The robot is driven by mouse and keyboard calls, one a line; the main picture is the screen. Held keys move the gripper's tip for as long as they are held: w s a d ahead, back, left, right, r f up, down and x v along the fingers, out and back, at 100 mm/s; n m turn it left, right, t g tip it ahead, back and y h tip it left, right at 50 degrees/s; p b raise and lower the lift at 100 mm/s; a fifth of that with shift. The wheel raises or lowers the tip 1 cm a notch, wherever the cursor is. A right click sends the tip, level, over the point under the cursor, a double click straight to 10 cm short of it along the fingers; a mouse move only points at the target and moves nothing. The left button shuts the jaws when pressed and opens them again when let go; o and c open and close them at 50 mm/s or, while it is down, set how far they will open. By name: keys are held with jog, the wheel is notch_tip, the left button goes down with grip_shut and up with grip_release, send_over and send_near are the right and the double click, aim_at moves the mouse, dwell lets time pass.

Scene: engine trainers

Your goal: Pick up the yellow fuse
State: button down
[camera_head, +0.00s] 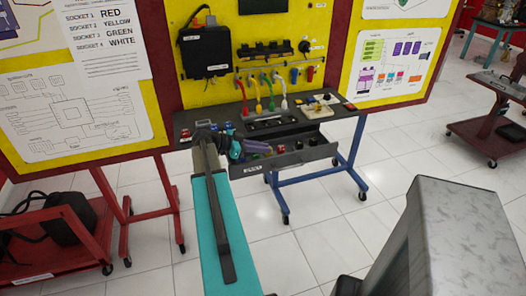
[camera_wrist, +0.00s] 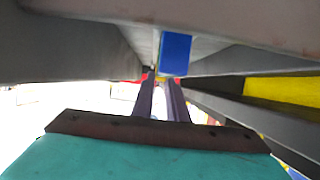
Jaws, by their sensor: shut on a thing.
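My gripper (camera_wrist: 160,78) reaches into the open drawer (camera_head: 292,157) under the tabletop; its dark purple fingers also show in the head view (camera_head: 262,147). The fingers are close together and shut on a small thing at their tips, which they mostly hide. I take it to be the yellow fuse, but its outline is not clear. Small red and green pieces lie in the drawer, close to the fingers. In the wrist view a blue block (camera_wrist: 175,53) shows just beyond the fingertips.
The dark tabletop (camera_head: 232,127) above the drawer holds coloured connectors and a wooden block (camera_head: 317,111). A yellow board (camera_head: 228,40) stands behind it. The blue-framed cart has wheels. Open floor (camera_head: 345,235) lies to the right.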

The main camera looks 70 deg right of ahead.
notch_tip(320, 180, up, 9)
jog(key=b, duration=0.2)
jog(key=shift+r, duration=0.2)
dwell(0.4)
dwell(0.5)
